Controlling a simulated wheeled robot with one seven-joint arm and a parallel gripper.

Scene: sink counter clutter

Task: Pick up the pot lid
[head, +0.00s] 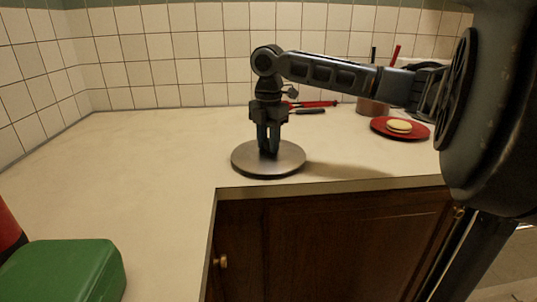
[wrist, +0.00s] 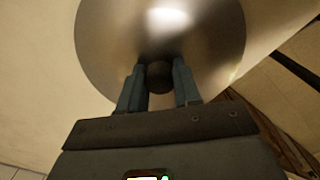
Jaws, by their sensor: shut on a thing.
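The pot lid (head: 248,164) is a round, grey metal disc near the inner corner of the counter, close to the front edge in the head view. It also fills the upper middle of the wrist view (wrist: 110,45), with a dark round knob (wrist: 159,77) at its centre. My gripper (head: 268,150) points straight down over the lid's middle. In the wrist view its two blue-grey fingers (wrist: 158,88) stand on either side of the knob, shut on it. The lid looks level. I cannot tell whether its underside touches the counter.
A red plate (head: 422,132) with a yellowish round food item (head: 399,126) stands right. A brownish pot (head: 370,107) and red-handled tools (head: 316,104) lie behind. A green box (head: 75,268) is at front left. The left counter (head: 140,165) is clear.

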